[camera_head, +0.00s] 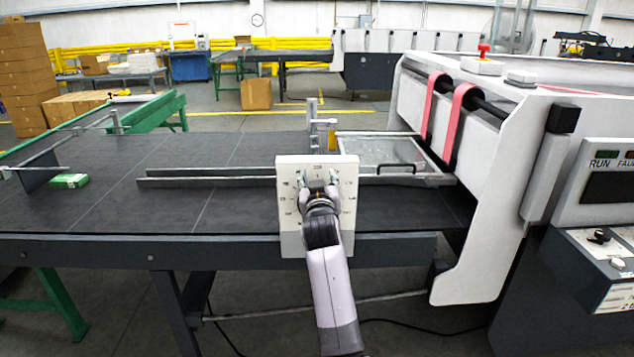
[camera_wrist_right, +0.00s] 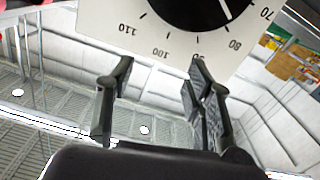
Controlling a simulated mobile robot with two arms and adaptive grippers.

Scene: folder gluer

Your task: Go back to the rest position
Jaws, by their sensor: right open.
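My right arm reaches up from the bottom middle of the head view. Its gripper (camera_head: 318,182) is in front of a white dial plate (camera_head: 347,168) at the front edge of the table. In the right wrist view the gripper (camera_wrist_right: 158,72) has its two fingers well apart with nothing between them. The plate shows there above the fingers, with a black knob (camera_wrist_right: 200,8) and printed numbers. The knob is hidden behind my gripper in the head view. I cannot tell whether the fingers touch the plate. My left gripper is not in view.
A dark conveyor table (camera_head: 110,210) spans the left and middle. A small green box (camera_head: 69,181) lies on it at left. A white machine (camera_head: 480,190) with red belts (camera_head: 430,105) stands at right, beside a control panel (camera_head: 610,190). A cardboard box (camera_head: 256,94) is behind.

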